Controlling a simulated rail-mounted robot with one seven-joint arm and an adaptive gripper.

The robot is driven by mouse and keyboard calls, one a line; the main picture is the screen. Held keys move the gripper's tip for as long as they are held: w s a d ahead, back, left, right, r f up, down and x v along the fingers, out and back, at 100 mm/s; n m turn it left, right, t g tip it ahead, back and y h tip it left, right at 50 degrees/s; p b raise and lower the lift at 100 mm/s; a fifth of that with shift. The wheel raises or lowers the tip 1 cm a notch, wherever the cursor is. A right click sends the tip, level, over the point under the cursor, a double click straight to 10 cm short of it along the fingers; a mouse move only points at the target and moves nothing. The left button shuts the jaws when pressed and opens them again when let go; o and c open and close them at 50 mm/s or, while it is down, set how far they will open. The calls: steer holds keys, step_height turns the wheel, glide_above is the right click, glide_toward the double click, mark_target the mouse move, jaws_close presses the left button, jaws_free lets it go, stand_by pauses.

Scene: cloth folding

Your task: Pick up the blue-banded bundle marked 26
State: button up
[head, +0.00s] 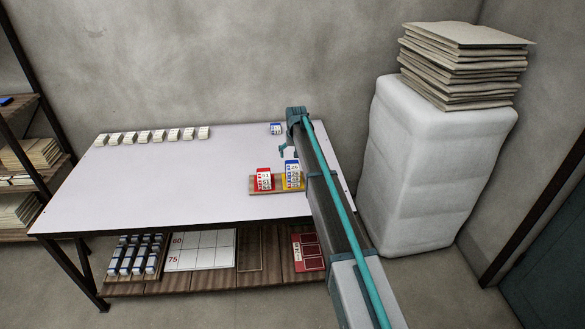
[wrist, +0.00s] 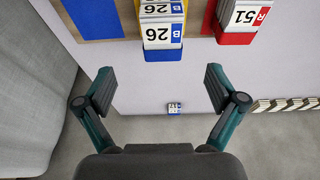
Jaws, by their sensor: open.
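In the head view this blue-marked bundle (head: 292,166) is at the yellow part of a wooden board on the table. A small blue-marked bundle (wrist: 174,107) lies alone near the table's far edge, also seen in the head view (head: 276,128); its number is too small to read.
A red bundle marked 51 (wrist: 240,18) sits beside the 26 on the board (head: 277,192). A row of white bundles (head: 150,136) lines the table's back left. A wrapped white block (head: 430,170) stands right of the table. The table's middle (head: 190,180) is clear.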

mark_target(293, 166)
steer(key=x, duration=0.3)
steer(key=shift+w+f+p, duration=0.1)
steer(key=shift+f+p, duration=0.05)
steer(key=shift+p, duration=0.25)
steer(key=p+x, duration=0.1)
steer(key=x, duration=0.1)
steer(key=p+x, duration=0.2)
steer(key=shift+w+a+f, duration=0.25)
steer(key=shift+f, duration=0.4)
steer(key=shift+f+b, duration=0.25)
steer(key=shift+b, duration=0.1)
steer(key=c, duration=1.3)
